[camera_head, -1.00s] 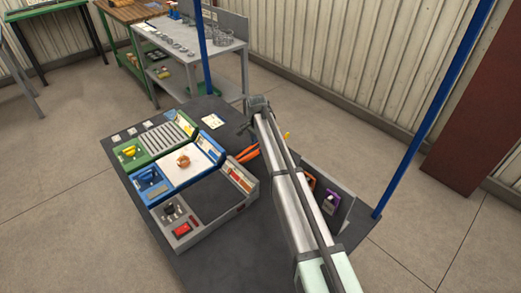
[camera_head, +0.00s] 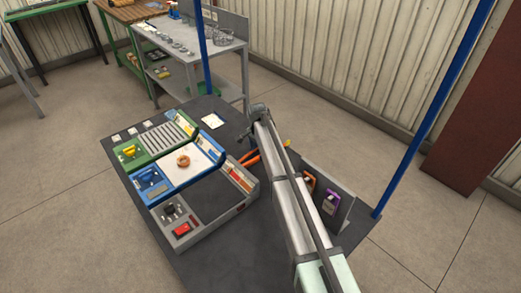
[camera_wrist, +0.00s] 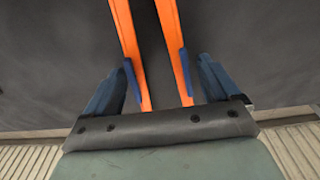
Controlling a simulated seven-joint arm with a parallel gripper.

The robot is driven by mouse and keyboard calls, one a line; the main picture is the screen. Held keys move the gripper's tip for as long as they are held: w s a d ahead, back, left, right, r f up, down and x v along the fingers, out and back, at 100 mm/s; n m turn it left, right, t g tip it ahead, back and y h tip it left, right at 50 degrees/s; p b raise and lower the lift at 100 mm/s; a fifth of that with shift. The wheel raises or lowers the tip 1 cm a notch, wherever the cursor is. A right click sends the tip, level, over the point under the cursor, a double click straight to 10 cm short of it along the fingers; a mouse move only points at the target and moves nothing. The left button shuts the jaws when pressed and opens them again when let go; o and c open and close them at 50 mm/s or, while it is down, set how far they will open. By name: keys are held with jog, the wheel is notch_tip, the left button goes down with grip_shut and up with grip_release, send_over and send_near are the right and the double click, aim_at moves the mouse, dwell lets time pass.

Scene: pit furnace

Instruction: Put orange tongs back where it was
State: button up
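The orange tongs (camera_head: 251,159) show in the head view beside my gripper (camera_head: 246,137), over the dark bench top. In the wrist view, two long orange arms of the tongs (camera_wrist: 174,42) run up and out of the top of the picture. The blue fingers of my gripper (camera_wrist: 158,78) lie on the outer sides of these two arms, with the pads against them. My gripper looks shut on the tongs. The far end of the tongs is out of the wrist view, and my arm hides part of them in the head view. Their height above the bench is unclear.
Green, blue and grey control units stand on the dark bench (camera_head: 215,265); an orange-brown ring (camera_head: 183,161) lies on the blue unit (camera_head: 160,188). An orange item and a purple item (camera_head: 330,203) stand by an upright grey panel (camera_head: 345,212) at right. Blue posts (camera_head: 435,110) rise nearby.

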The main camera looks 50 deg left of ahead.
notch_tip(320, 180, up, 12)
jog(key=s, duration=0.1)
jog(key=shift+r, duration=0.15)
dwell(0.6)
